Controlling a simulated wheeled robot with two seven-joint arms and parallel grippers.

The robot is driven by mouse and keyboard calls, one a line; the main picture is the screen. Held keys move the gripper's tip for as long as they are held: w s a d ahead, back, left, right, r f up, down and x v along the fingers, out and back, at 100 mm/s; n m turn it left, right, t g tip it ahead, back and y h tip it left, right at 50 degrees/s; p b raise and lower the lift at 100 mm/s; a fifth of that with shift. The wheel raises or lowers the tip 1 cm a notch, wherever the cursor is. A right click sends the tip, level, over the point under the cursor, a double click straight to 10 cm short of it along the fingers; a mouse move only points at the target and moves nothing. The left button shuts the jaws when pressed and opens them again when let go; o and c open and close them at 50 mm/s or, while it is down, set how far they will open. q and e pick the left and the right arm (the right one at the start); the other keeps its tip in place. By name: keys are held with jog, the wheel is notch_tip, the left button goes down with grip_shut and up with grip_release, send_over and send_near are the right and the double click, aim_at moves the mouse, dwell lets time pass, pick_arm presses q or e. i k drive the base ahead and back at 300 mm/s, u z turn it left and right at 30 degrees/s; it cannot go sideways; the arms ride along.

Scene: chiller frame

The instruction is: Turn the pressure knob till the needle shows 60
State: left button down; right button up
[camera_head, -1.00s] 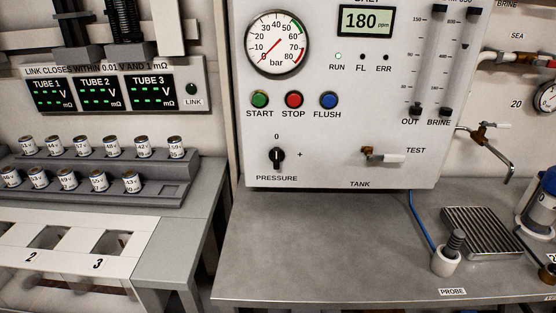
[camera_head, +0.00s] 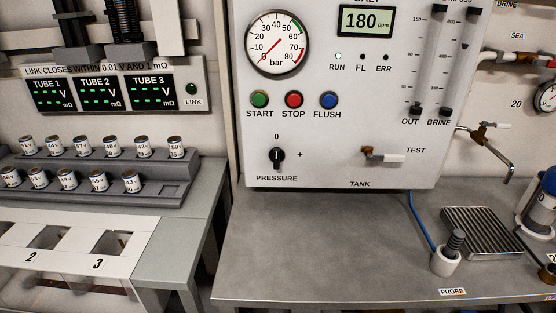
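The black pressure knob (camera_head: 277,158) is on the front of the white panel, above the PRESSURE label. Its white mark points up to the 0, and a plus sign is printed at its right. The round bar gauge (camera_head: 277,42) is above it, with a white face and green and red arcs on the right. Its red needle points to the lower left, at about 0. Neither of my grippers is in view, and nothing touches the knob.
START (camera_head: 260,99), STOP (camera_head: 294,99) and FLUSH (camera_head: 329,99) buttons sit above the knob. A TEST tap (camera_head: 383,156) juts out at its right. The grey counter (camera_head: 320,235) below is clear in front. A probe in a white holder (camera_head: 446,261) stands at the right.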

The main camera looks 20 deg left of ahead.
aim_at(276, 155)
jog(key=k, duration=1.3)
jog(key=z, duration=0.9)
jog(key=i, duration=1.6)
jog(key=u, duration=0.95)
